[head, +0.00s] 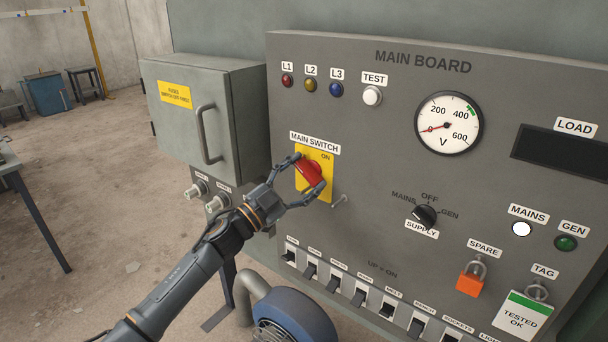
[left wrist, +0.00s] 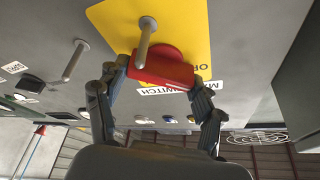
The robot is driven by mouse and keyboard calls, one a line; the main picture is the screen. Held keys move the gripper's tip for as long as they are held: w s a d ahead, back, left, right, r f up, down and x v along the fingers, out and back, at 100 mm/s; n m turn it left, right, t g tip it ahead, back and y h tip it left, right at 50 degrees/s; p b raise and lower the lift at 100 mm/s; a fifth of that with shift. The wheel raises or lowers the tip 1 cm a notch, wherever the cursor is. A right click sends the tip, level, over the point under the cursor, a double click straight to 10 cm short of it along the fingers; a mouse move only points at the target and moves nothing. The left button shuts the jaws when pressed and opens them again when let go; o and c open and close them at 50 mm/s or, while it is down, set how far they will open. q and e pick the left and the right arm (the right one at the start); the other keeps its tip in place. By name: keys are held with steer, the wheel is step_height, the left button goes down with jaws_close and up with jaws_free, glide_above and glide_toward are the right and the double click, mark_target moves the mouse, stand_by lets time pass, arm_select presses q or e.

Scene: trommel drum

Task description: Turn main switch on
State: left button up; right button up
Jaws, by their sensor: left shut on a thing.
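The main switch is a red rotary handle (head: 310,173) on a yellow plate (head: 325,190) under the MAIN SWITCH label on the grey main board. The word ON stands at the plate's upper right. My left gripper (head: 308,180) is shut on the red handle, one finger on each side. The handle looks slanted, with its exact setting partly hidden by the fingers. In the left wrist view the red handle (left wrist: 160,71) sits between the two fingers, against the yellow plate (left wrist: 190,25). My right gripper is not in view.
A grey fuse box (head: 205,110) with a bar handle juts out left of the switch. A metal peg (head: 339,201) sticks out at the plate's lower right. The voltmeter (head: 448,123) reads about 0. A row of breakers (head: 335,283) runs below, above a blue motor (head: 292,318).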

arm_select(q)
steer(key=o, duration=1.2)
steer(key=shift+c, duration=0.2)
steer(key=v, duration=1.2)
